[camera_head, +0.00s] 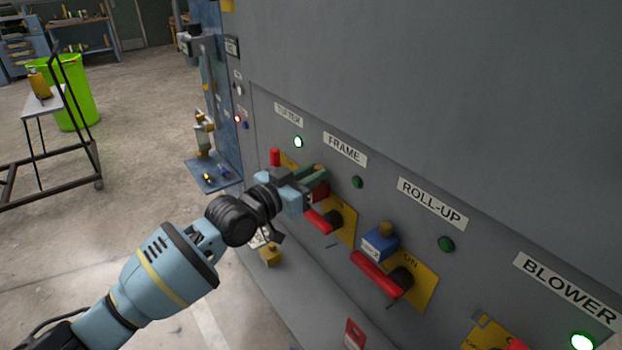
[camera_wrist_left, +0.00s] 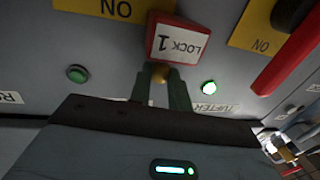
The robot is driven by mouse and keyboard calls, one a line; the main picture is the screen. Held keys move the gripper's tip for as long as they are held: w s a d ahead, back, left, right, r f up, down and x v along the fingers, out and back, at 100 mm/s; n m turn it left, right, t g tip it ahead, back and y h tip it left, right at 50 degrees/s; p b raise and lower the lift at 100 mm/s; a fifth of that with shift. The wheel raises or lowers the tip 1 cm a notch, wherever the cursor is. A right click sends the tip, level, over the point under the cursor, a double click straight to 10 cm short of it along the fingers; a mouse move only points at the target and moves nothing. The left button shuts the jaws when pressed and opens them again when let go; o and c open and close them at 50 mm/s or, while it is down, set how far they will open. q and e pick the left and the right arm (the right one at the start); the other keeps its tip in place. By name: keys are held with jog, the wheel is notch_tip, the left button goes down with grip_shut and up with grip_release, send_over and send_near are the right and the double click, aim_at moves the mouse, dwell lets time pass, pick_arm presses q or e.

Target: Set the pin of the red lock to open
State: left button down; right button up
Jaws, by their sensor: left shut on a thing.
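The red lock (camera_wrist_left: 177,42), with a white label reading LOCK 1, shows upside down in the left wrist view, against the grey panel near a yellow ON plate. A brass pin (camera_wrist_left: 160,72) sticks out from its edge. My left gripper (camera_wrist_left: 160,82) is shut on this pin, with one dark finger on each side. In the head view my left gripper (camera_head: 312,178) is at the FRAME switch, and the red lock (camera_head: 320,191) shows partly behind its fingers. Whether the pin is set open or closed cannot be told. My right gripper is not in view.
The grey panel (camera_head: 420,90) fills the right side. Red switch handles (camera_head: 378,275) stick out on yellow plates, one beside a blue lock (camera_head: 380,243). A yellow lock (camera_head: 270,255) and a red item (camera_head: 355,334) are lower down. Open floor lies left, with a cart (camera_head: 45,100) and green bin (camera_head: 75,92).

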pick_arm(q)
jog(key=shift+r, duration=0.2)
jog(key=c, duration=1.3)
grip_release()
jog(key=shift+s+f, duration=0.1)
jog(key=shift+s+a, duration=0.15)
jog(key=shift+a, duration=0.15)
jog(key=v, duration=0.7)
jog(key=shift+s, duration=0.1)
